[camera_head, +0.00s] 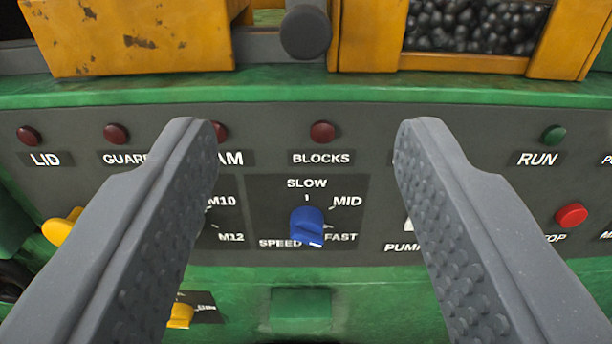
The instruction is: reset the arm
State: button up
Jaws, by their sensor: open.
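My gripper (306,140) is open and empty. Its two grey fingers, with studded inner faces, reach forward in front of a dark control panel (270,125). A blue speed knob (307,226) shows in the gap between the fingers, with SLOW, MID and FAST marked around it. Its white mark is at its lower right, near FAST. I see no contact between the fingers and the knob. The fingers hide parts of the panel, including part of the GUARD label and most of a label ending in AM.
Dark red lamps line the panel, one above BLOCKS (322,132). A green RUN lamp (554,136), a red button (571,215) and yellow knobs (62,227) sit at the sides. A green ledge (300,92) juts above. Yellow guards (130,38) and a dark round knob (305,32) stand behind.

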jog(key=shift+r, duration=0.1)
jog(key=w+a+r+g+h, duration=0.1)
jog(key=w+a+r+h, duration=0.15)
jog(key=r, duration=0.55)
jog(key=w+a+r+g+h, duration=0.1)
jog(key=w+r, duration=0.2)
jog(key=r, duration=0.5)
jog(key=s+a+r+y, duration=0.2)
jog(key=a+r, duration=0.5)
jog(key=a, duration=0.4)
jog(key=s+a+r+y, duration=0.2)
jog(key=s+a+r, duration=0.2)
jog(key=a+r, duration=0.3)
jog(key=a, duration=0.4)
jog(key=shift+s+r+n+g+y, duration=0.3)
jog(key=shift+s+r+n+y, duration=0.05)
jog(key=shift+s+n, duration=0.05)
